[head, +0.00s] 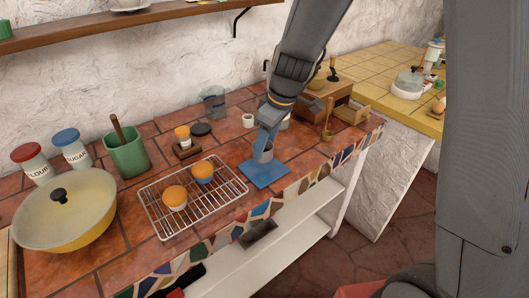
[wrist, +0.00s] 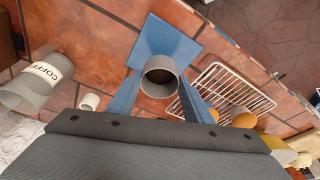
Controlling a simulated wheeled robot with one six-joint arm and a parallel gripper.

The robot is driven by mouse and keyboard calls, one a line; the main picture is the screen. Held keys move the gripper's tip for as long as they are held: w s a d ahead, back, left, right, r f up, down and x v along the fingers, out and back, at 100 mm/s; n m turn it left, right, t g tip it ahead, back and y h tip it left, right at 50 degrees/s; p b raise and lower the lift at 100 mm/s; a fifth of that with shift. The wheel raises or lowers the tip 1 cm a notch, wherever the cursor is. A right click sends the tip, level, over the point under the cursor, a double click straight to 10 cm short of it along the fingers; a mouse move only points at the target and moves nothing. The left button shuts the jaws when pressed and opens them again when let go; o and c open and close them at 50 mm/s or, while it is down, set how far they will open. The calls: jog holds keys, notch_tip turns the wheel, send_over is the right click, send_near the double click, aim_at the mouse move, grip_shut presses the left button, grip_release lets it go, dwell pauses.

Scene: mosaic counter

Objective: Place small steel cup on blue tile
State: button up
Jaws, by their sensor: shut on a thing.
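The small steel cup (wrist: 160,78) is a grey, open-topped cylinder held between the two blue fingers of my gripper (wrist: 155,95) in the wrist view. In the head view the cup (head: 263,153) is upright at the end of my gripper (head: 266,140), over the back part of the blue tile (head: 265,176). The blue tile is a flat square on the terracotta counter, and it also shows behind the cup in the wrist view (wrist: 163,45). The cup's base is hidden in the wrist view, and I cannot tell whether it touches the tile.
A wire rack (head: 193,200) with two orange-topped cups stands left of the tile. A small white cup (head: 248,120) and a clear container (head: 213,102) are behind. A wooden grinder box (head: 330,92) is at the back right. The counter's mosaic front edge (head: 300,187) is close to the tile.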

aim_at(265, 154)
jog(key=shift+f+p, duration=0.3)
jog(key=shift+f, duration=1.65)
jog(key=shift+f, duration=0.2)
jog(key=o, duration=1.1)
jog(key=shift+r, duration=0.1)
jog(key=shift+r, duration=0.55)
jog(key=b+v, duration=0.3)
jog(key=v, duration=0.7)
jog(key=s+d+f+m+h, duration=0.1)
jog(key=s+d+f+m, duration=0.1)
jog(key=s+d+m, duration=0.1)
jog(key=s+d+f+m, duration=0.2)
jog(key=s+d+m, duration=0.2)
jog(key=s+d, duration=0.1)
jog(key=s+d+f+m+h, duration=0.1)
jog(key=s+d+f+m, duration=0.2)
jog(key=s+d+m, duration=0.1)
jog(key=shift+s+f+h, duration=0.1)
jog(key=shift+s+h, duration=0.2)
jog(key=shift+s, duration=0.4)
